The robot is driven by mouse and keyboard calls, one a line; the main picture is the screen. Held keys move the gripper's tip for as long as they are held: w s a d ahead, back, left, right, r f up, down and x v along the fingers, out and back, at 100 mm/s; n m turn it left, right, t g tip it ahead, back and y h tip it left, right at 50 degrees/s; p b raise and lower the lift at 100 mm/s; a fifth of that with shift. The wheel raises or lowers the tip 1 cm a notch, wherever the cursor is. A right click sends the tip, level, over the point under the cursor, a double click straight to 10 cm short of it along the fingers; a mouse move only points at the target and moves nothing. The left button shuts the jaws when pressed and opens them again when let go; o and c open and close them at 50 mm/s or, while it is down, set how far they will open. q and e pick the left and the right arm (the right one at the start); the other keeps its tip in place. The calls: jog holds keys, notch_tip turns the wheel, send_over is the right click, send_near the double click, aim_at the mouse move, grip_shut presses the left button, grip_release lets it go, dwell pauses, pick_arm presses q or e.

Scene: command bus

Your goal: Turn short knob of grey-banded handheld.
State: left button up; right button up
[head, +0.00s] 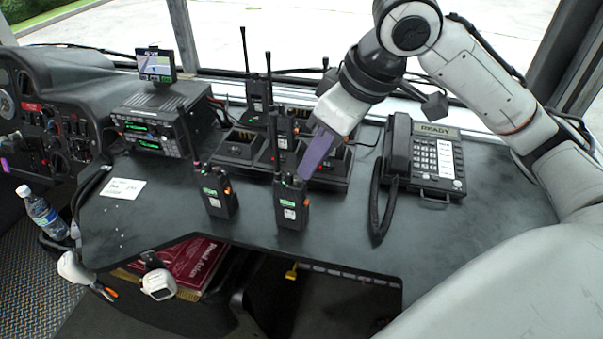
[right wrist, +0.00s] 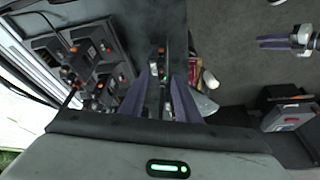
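I cannot make out a grey band or tell the knobs apart. My right gripper (head: 312,158) has purple fingers slanting down to the top of the right handheld. In the right wrist view its fingers (right wrist: 160,85) are apart, with a handheld (right wrist: 160,62) showing between and beyond them; contact is unclear. My left gripper (right wrist: 272,43) shows in the right wrist view, away from the desk, its fingers slightly apart.
Behind stand chargers (head: 238,146) with more handhelds and tall antennas. A desk phone (head: 428,157) with a coiled cord is at the right. A radio unit (head: 155,130) and a white note (head: 123,189) are at the left. A bottle (head: 46,215) stands beside the desk.

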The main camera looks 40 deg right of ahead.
aim_at(300, 180)
jog(key=x, duration=0.5)
jog(key=shift+w+a+b, duration=0.1)
jog(key=shift+a+b, duration=0.05)
jog(key=shift+b, duration=0.2)
grip_shut()
